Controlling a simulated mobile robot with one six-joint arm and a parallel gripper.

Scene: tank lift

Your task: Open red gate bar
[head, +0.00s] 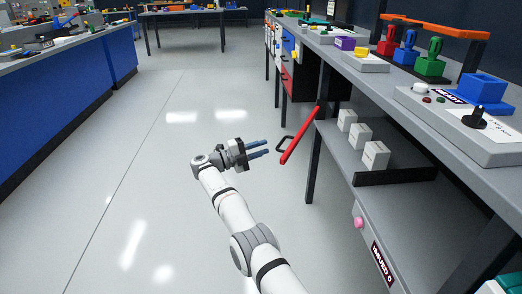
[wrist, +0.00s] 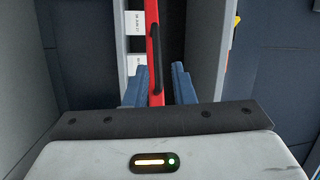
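The red gate bar (head: 300,136) sticks out at a slant from the front of the right-hand workbench, beside a dark leg. A black loop handle (head: 283,144) is on its side facing my gripper. My gripper (head: 267,148) is open and empty, its two blue fingers just short of the handle. In the wrist view the red bar (wrist: 153,18) runs down the middle, with the black handle (wrist: 157,60) lined up between the spread fingers (wrist: 158,82). Neither finger appears to touch it. The bar's lower end is hidden behind the gripper body.
White boxes (head: 359,134) stand on the grey shelf (head: 338,160) beyond the bar. A drawer with a pink knob (head: 358,223) is below. The benchtop (head: 375,86) holds coloured blocks and control panels. A blue-sided bench (head: 70,82) is at left. The floor between is clear.

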